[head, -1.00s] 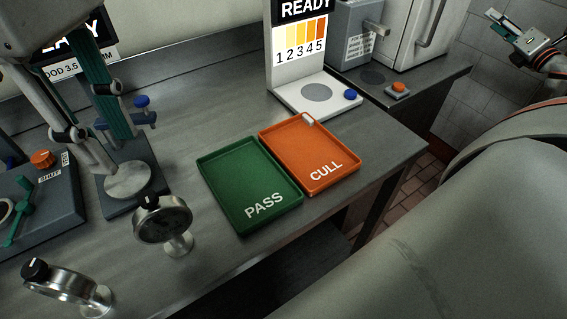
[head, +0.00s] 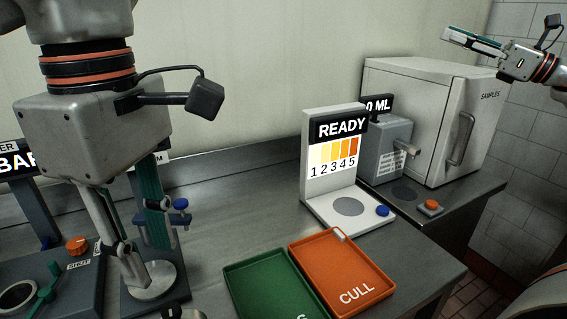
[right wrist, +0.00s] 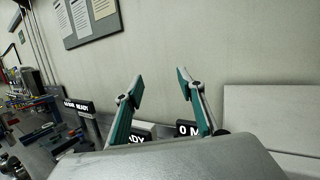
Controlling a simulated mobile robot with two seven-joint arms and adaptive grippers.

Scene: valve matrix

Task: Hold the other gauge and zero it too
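Only a dark and metal sliver of one gauge (head: 180,313) shows at the bottom edge of the head view, right of the round stand plate. The other gauge is outside the head view. Small shiny round shapes at the lower left of the right wrist view are too small to name. My left gripper (head: 145,272) hangs over the bench at the left, its fingers overlapping a stand with a blue knob; I cannot make out its gap. My right gripper (right wrist: 155,82) is open and empty, its teal pads apart before the wall. It also shows at upper right in the head view (head: 472,42).
A green tray (head: 238,278) and an orange CULL tray (head: 376,297) lie on the bench. Behind them stands a white READY reader (head: 317,195). A grey dispenser (head: 385,150) and a white SAMPLES cabinet (head: 415,115) stand right. A valve panel (head: 85,290) is at lower left.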

